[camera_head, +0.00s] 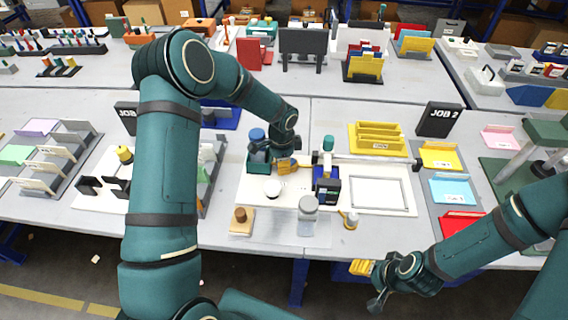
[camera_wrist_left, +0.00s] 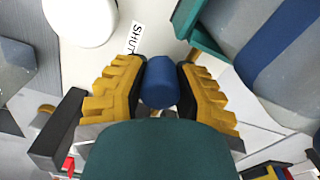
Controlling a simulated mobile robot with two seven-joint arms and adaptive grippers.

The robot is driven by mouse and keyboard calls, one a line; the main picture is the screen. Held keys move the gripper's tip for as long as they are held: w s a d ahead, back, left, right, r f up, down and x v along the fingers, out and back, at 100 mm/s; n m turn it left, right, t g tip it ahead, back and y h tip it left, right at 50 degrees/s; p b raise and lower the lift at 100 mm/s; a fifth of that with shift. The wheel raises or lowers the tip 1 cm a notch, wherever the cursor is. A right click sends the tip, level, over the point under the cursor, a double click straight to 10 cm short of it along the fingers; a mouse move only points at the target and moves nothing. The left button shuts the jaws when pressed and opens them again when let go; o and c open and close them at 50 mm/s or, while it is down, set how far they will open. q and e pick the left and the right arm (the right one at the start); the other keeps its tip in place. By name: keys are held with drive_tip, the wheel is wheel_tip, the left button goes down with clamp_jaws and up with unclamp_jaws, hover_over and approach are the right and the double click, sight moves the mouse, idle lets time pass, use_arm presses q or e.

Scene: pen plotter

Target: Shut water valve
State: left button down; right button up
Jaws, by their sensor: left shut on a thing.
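My left gripper (camera_wrist_left: 160,85) is shut on a blue cylindrical knob (camera_wrist_left: 160,82), which sits between its yellow fingers. I take this knob for the water valve's handle; the rest of the valve is hidden by the gripper. A white label reading "SHUT" (camera_wrist_left: 134,36), partly covered, lies beside the knob. In the head view the left gripper (camera_head: 287,166) is low over the white board, right of a blue-capped bottle (camera_head: 257,137) in a teal holder (camera_head: 257,168). My right gripper (camera_head: 366,280) hangs in front of the table edge; its finger gap is unclear.
A white round piece (camera_head: 272,188) is close to the left gripper, in front of it. A dark plotter carriage (camera_head: 327,192), a grey-capped bottle (camera_head: 307,215) and a small wooden block (camera_head: 241,222) stand nearby. A framed plate (camera_head: 380,197) lies to the right.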

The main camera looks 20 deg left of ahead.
use_arm(q)
drive_tip(key=shift+w+a+m, duration=0.1)
drive_tip(key=shift+a+m, duration=0.05)
drive_tip(key=shift+m, duration=0.35)
drive_tip(key=c, duration=0.6)
unclamp_jaws()
drive_tip(key=shift+f, duration=0.1)
drive_tip(key=shift+c, duration=0.2)
wheel_tip(320, 180, up, 12)
drive_tip(key=shift+r, duration=0.1)
